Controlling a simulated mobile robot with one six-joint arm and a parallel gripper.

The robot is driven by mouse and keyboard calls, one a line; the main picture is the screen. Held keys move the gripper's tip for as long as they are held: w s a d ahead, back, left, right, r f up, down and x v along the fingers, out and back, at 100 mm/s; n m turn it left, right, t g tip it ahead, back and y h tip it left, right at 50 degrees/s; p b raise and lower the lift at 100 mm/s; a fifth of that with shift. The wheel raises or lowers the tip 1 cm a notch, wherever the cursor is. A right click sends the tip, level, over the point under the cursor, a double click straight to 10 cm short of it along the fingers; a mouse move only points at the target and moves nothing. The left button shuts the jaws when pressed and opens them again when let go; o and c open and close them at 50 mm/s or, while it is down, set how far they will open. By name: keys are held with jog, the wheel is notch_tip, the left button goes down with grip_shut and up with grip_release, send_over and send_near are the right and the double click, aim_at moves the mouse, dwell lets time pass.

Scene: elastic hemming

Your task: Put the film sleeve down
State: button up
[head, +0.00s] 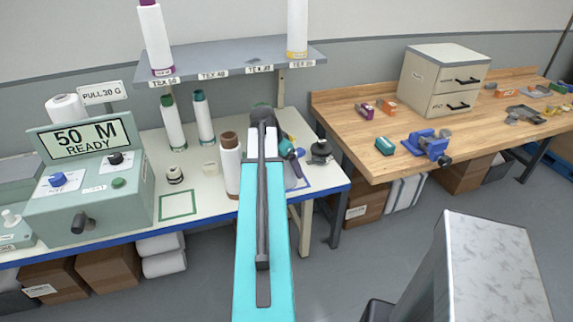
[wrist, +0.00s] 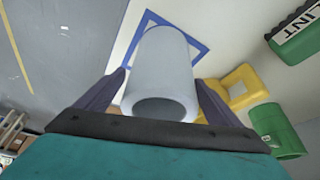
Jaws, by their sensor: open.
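The film sleeve, a pale grey hollow tube (wrist: 160,65), shows in the wrist view with its round open end toward me. It lies between the two dark fingers of my gripper (wrist: 160,78). The fingers are open, one on each side of the sleeve. A blue square outline (wrist: 198,47) on the white bench top shows around and behind the sleeve. In the head view, part of this blue outline (head: 306,184) shows just right of my arm near the bench's front edge. My arm hides much of that spot there, and I cannot clearly make out the sleeve.
A yellow object (wrist: 243,85), a green cylinder (wrist: 275,128) and a green box marked LINT (wrist: 296,38) are close by. A brown-topped white cone (head: 229,168) stands left of my arm. A dark object (head: 320,151) stands to the right. A green outline (head: 178,205) is empty.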

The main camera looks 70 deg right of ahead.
jog(key=shift+r, duration=0.2)
jog(key=shift+b+v, duration=1.25)
jog(key=shift+v, duration=4.7)
jog(key=shift+w+f, duration=0.1)
